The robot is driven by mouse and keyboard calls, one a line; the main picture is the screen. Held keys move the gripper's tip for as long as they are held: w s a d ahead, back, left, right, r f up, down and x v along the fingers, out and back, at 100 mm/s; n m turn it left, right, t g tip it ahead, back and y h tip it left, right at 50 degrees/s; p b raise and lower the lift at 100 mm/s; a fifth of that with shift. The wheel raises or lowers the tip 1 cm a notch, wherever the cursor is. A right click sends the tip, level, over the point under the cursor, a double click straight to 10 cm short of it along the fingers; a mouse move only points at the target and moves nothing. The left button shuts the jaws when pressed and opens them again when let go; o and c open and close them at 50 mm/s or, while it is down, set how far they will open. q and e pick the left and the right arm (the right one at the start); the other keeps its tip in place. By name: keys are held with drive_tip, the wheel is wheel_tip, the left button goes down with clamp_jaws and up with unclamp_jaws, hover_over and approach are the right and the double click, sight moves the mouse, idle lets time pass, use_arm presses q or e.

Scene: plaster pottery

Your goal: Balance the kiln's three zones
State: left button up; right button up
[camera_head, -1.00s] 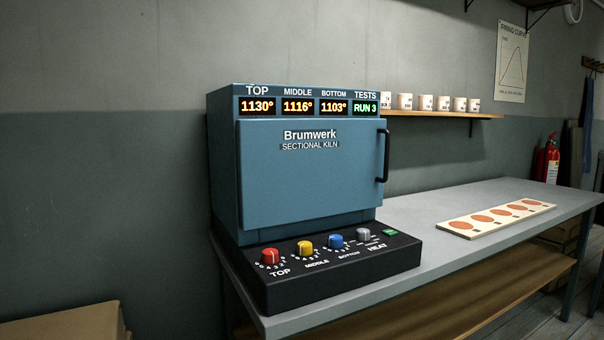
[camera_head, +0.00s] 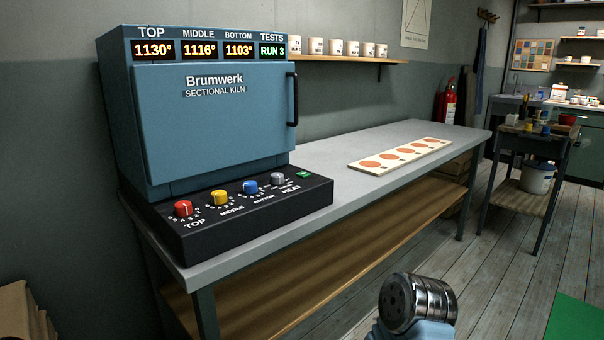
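The blue Brumwerk sectional kiln (camera_head: 215,125) stands on the left end of the grey bench (camera_head: 345,145), its door shut. Its displays (camera_head: 195,50) read TOP 1130°, MIDDLE 1116°, BOTTOM 1103°, and TESTS RUN 3. On the black control base (camera_head: 240,220) are a red TOP knob (camera_head: 183,208), a yellow MIDDLE knob (camera_head: 220,198), a blue BOTTOM knob (camera_head: 250,187) and a grey HEAT knob (camera_head: 277,179). A small green button (camera_head: 303,175) sits right of them. Part of my arm shows at bottom centre, clear of the kiln. Neither gripper's fingers are visible.
A cream board with several orange discs (camera_head: 400,154) lies on the bench. White cups (camera_head: 335,47) line a wall shelf (camera_head: 350,60). A fire extinguisher (camera_head: 447,105) stands beyond. A side table (camera_head: 540,140) with pots is at right. The floor before the bench is open.

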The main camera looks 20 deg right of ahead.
clamp_jaws()
idle(0.4)
idle(1.4)
